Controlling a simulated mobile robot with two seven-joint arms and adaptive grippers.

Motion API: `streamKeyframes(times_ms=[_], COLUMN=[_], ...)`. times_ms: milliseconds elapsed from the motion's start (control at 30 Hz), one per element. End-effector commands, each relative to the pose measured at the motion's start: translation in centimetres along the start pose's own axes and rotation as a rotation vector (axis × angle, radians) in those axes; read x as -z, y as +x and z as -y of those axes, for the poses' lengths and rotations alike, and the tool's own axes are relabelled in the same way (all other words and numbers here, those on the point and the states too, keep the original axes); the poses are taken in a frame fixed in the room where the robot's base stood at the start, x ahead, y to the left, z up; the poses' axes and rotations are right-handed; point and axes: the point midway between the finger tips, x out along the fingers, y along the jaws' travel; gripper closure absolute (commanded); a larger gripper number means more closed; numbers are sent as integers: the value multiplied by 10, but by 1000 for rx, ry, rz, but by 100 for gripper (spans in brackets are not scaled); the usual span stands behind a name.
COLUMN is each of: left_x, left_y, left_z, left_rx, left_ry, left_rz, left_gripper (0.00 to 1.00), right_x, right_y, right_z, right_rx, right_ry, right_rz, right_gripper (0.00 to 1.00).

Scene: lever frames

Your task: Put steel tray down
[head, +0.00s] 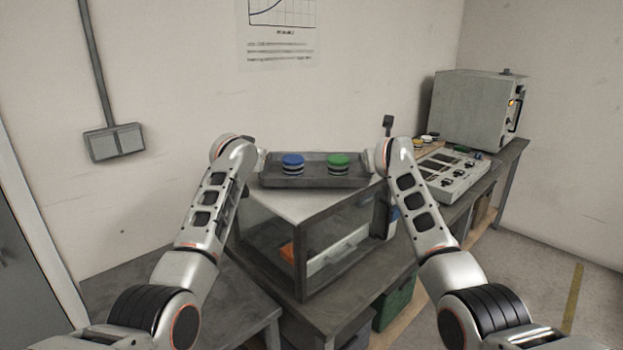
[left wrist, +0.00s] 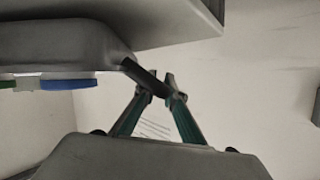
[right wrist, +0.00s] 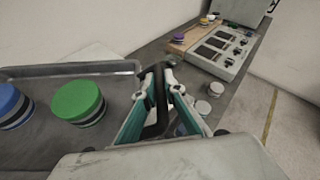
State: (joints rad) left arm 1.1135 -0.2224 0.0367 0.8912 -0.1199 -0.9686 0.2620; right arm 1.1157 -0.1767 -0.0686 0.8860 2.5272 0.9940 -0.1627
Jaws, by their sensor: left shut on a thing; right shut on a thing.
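The steel tray (head: 314,182) is a dark grey rectangular tray held level between my two arms, above or on the pale top of a cabinet (head: 290,203); I cannot tell if they touch. A blue-topped round stack (head: 292,163) and a green-topped round stack (head: 338,163) stand in it. My left gripper (left wrist: 168,97) is shut on the tray's handle at the left end; the tray (left wrist: 60,45) shows upside down in that view. My right gripper (right wrist: 160,78) is shut on the dark handle at the right end. In the head view the arms mostly hide both grippers.
The cabinet with a clear front stands on a dark table. To the right, a bench carries a control panel (head: 452,174), small coloured round pieces and a large grey box (head: 467,110). A lower table (head: 170,300) at front left is bare. A wall is close behind.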

Motion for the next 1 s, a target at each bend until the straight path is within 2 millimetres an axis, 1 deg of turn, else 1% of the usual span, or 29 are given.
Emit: streamKeyframes(times_ms=[233,267,300,333,833,933,1000], left_x=[-10,-12,-11,-11,-10,-5,3], left_y=[4,5,4,4,4,2,-1], left_z=[-1,-1,-1,-1,-2,-1,0], left_rx=[2,2,1,1,0,0,0], left_ry=[0,0,0,0,0,-1,-1], left_rz=[-2,1,1,1,0,-2,-4], left_gripper=[100,85,75,73,73,73,73], right_x=[9,10,10,10,10,10,10], right_y=[4,4,4,4,4,4,4], right_z=[-1,-1,-1,-1,-2,-2,-2], right_rx=[3,2,2,2,0,0,0], right_ry=[-1,0,0,0,0,0,0], right_rz=[4,1,1,1,1,1,1], right_gripper=[100,85,75,73,73,73,73])
